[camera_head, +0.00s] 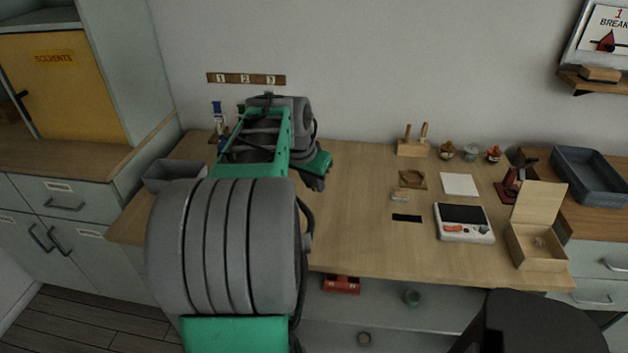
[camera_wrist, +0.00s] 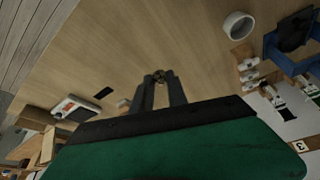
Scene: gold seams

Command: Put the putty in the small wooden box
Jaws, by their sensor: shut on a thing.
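The small wooden box (camera_head: 535,258) stands at the right front of the bench with its lid raised. A small pale thing lies inside it, too small to name. My gripper (camera_wrist: 161,76) is shut on a small brownish round lump at its fingertips, which appears to be the putty (camera_wrist: 159,75). It is held over the bench, well left of the box. In the head view my arm covers much of the left bench, and the held lump cannot be made out there. In the wrist view what looks like the box's wood shows at the lower left.
Several small jars line the back. A white round vessel (camera_wrist: 238,26) stands near my gripper. The middle front bench is clear.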

